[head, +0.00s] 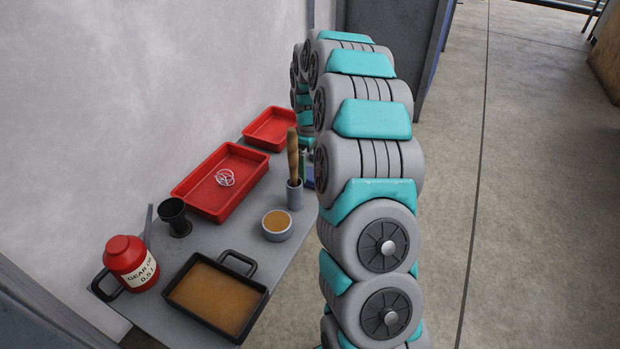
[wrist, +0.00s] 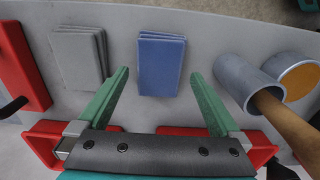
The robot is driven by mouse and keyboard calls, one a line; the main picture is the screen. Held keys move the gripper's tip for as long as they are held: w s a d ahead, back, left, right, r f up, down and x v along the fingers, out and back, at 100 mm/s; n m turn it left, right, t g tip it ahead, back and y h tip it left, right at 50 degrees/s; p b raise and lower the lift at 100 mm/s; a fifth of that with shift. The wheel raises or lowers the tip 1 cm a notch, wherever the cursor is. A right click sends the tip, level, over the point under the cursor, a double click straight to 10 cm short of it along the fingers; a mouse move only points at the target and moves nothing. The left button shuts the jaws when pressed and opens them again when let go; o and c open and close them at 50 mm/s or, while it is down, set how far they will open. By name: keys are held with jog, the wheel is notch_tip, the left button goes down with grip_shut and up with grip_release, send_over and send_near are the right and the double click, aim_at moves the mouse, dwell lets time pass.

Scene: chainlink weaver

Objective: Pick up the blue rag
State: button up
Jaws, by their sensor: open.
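The blue rag (wrist: 161,66) is a folded, flat stack on the grey table in the wrist view, with its long side running away from me. My gripper (wrist: 158,95) is open, with green fingers spread to the left and right of the rag's near end. The rag lies between and just beyond the fingertips, and I cannot tell the height of the fingers above the table. In the head view my arm covers that part of the table, so the rag is hidden there.
A grey folded rag (wrist: 78,55) lies left of the blue one. A metal cup (wrist: 240,78) with a wooden-handled tool (wrist: 290,125) stands right, beside a bowl (wrist: 300,78). Red trays (head: 219,182) (head: 270,128), a pan (head: 217,295) and a gear-oil can (head: 130,262) share the table.

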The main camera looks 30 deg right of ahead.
aim_at(310, 177)
notch_tip(310, 177, down, 3)
jog(key=shift+s+r, duration=0.1)
jog(key=c, duration=1.2)
